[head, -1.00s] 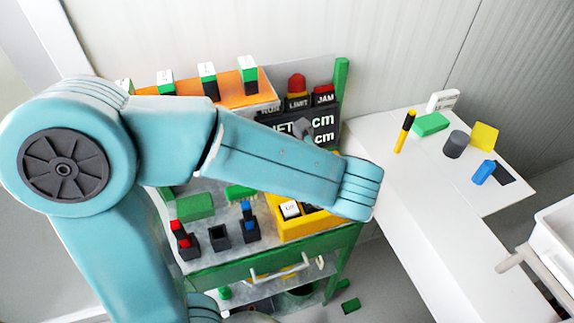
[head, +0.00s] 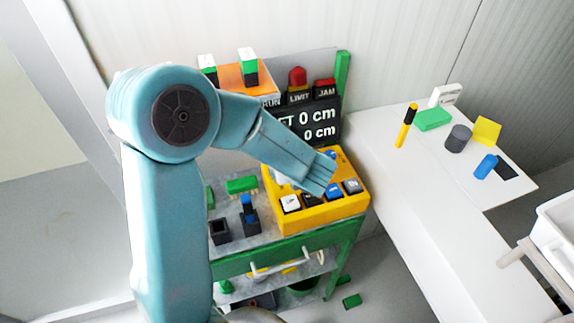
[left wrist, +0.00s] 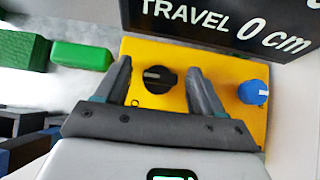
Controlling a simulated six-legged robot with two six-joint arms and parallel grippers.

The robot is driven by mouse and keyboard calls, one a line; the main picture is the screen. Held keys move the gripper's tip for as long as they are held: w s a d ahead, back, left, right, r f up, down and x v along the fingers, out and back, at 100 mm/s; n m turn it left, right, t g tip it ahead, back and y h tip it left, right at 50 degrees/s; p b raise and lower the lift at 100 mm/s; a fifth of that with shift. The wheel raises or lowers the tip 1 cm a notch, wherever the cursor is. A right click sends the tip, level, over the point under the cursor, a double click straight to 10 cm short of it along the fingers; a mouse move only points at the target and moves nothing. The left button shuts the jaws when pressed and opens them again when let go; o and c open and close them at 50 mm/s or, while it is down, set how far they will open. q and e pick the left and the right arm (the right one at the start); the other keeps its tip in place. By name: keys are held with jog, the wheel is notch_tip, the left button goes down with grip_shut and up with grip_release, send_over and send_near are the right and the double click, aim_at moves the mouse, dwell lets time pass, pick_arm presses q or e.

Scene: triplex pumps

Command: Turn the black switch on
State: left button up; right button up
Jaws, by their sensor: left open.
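The black switch (left wrist: 160,79) is a round rotary knob on the yellow control box (left wrist: 145,50), with a small mark beside it. In the left wrist view it lies between the two fingers of my left gripper (left wrist: 158,70), which is open. I cannot tell how far the fingertips are above the box top. A blue knob (left wrist: 253,92) is on the same box, right of the right finger. In the head view the yellow box (head: 325,212) stands on the green-framed cart, and my left arm hides the black switch and most of the gripper. My right gripper is not in view.
A black display (head: 312,124) reading "0 cm" stands behind the box. White, black and blue push buttons (head: 333,192) line its front. A blue-handled lever (head: 248,215) and green blocks (head: 242,185) sit to the left. The white table (head: 400,165) is at right.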

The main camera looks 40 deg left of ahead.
pick_arm(q)
jog(key=shift+d, duration=0.1)
jog(key=shift+c, duration=0.3)
jog(key=c, duration=1)
jog(key=shift+w, duration=0.1)
jog(key=shift+w+n+g+y, duration=0.1)
jog(key=shift+n+g+y, duration=0.2)
jog(key=shift+n+g, duration=0.55)
jog(key=n+g, duration=0.1)
jog(key=n, duration=0.1)
jog(key=n+g, duration=0.1)
jog(key=n, duration=0.1)
jog(key=shift+w+g, duration=0.15)
jog(key=shift+g, duration=0.1)
jog(key=n+g+p, duration=0.1)
jog(key=n+g, duration=0.1)
jog(key=n, duration=0.1)
jog(key=n+g+h, duration=0.1)
jog(key=n+g, duration=0.1)
jog(key=n, duration=0.1)
jog(key=shift+w+g+p, duration=0.2)
jog(key=shift+g+p, duration=0.1)
jog(key=shift+p, duration=0.1)
jog(key=shift+n, duration=0.25)
